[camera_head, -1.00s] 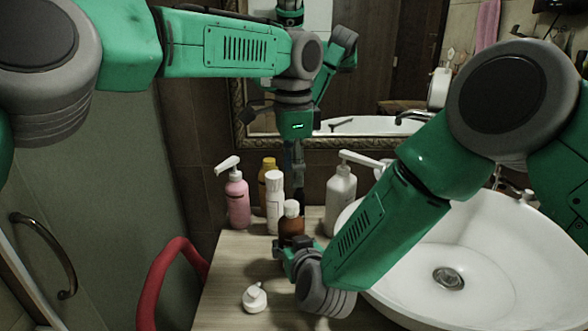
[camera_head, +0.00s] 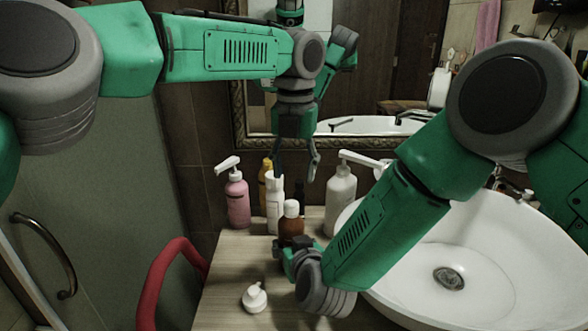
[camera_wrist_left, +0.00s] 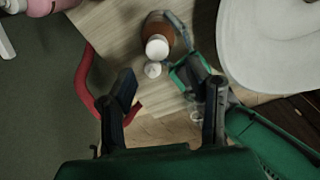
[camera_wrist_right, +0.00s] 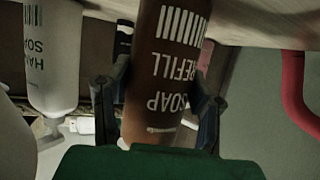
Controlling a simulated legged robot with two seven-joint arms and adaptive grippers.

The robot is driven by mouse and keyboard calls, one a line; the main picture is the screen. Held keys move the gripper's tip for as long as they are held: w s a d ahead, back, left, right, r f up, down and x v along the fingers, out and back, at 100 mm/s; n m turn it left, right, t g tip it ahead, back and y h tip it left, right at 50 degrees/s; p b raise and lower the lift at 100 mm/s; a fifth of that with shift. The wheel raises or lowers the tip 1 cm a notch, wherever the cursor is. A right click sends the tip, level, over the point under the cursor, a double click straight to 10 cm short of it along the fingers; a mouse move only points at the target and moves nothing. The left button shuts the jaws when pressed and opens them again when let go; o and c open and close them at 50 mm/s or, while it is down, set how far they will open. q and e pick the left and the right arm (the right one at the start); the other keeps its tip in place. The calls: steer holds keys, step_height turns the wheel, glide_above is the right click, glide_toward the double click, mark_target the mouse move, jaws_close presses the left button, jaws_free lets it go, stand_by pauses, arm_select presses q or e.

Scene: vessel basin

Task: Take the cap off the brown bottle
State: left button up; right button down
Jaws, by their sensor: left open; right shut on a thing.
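The brown bottle (camera_head: 291,228) stands upright near the middle of the counter, with its white cap (camera_head: 291,208) on top. My right gripper (camera_wrist_right: 158,100) is shut around the bottle's body; the "SOAP REFILL" label shows upside down in the right wrist view. My left gripper (camera_head: 297,165) is open and empty, pointing down above and behind the bottle in the head view. In the left wrist view the capped bottle (camera_wrist_left: 160,26) lies beyond the open fingers, with the cap (camera_wrist_left: 157,46) apart from them.
A loose white pump head (camera_head: 254,298) lies on the counter (camera_head: 225,290) in front. Behind stand a pink pump bottle (camera_head: 238,203), a white bottle (camera_head: 273,210), a yellow bottle (camera_head: 264,175) and a white pump bottle (camera_head: 341,200). The basin (camera_head: 500,270) is right; a red bar (camera_head: 158,275) is left.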

mark_target(294, 203)
arm_select(q)
steer(key=shift+f+m, duration=0.1)
steer(key=shift+m, duration=0.5)
steer(key=shift+f, duration=3.95)
jaws_close()
